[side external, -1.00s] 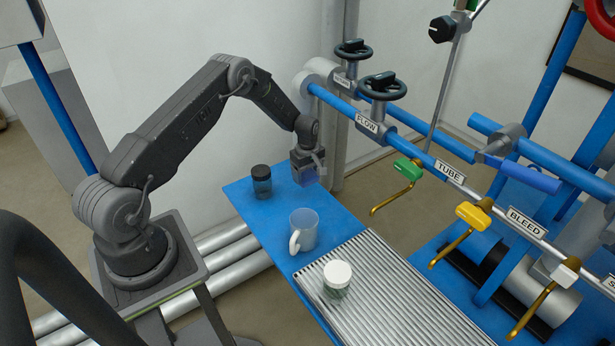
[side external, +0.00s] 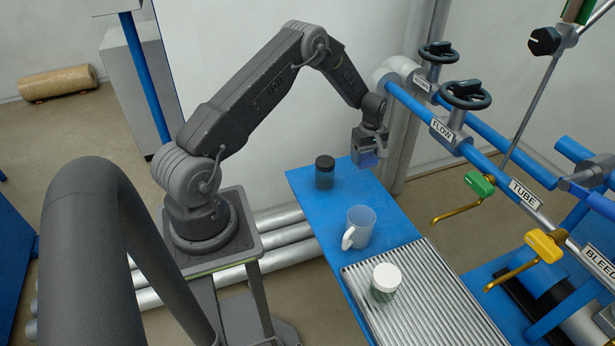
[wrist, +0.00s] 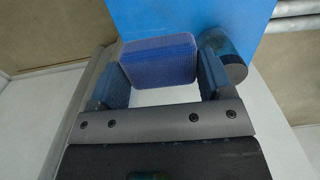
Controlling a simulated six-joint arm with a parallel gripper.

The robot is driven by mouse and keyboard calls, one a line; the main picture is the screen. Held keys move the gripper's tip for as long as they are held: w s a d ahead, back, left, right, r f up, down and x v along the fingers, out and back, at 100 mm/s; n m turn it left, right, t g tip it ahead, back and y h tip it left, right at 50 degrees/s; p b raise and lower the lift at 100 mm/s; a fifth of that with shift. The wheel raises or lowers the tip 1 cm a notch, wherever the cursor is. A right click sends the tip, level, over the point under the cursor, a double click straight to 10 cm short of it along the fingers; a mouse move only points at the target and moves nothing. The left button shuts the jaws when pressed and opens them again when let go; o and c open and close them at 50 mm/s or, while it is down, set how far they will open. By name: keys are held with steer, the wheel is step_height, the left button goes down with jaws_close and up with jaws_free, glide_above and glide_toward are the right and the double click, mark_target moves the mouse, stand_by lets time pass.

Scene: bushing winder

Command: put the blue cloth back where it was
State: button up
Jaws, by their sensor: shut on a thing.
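The blue cloth (wrist: 160,58) is a folded, block-like pad between the two fingers of my gripper (wrist: 160,78) in the wrist view. My gripper is shut on it. In the side view my gripper (side external: 369,154) is over the far end of the blue table (side external: 300,184), to the right of the dark-lidded jar. The cloth (side external: 368,161) shows as a small blue patch below the gripper body. I cannot tell its exact height above the table.
The dark-lidded jar (side external: 325,174) stands near the table's far left edge. A clear mug (side external: 361,225) stands nearer, and a white-lidded jar (side external: 385,284) is on the ribbed tray (side external: 440,310). Pipes with valves, such as the green handle (side external: 480,184), run along the right.

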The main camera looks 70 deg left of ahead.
steer(key=s+a, duration=0.6)
steer(key=a, duration=0.3)
glide_above(304, 175)
steer(key=shift+f, duration=6.5)
steer(key=shift+f, duration=0.15)
steer(key=o, duration=0.8)
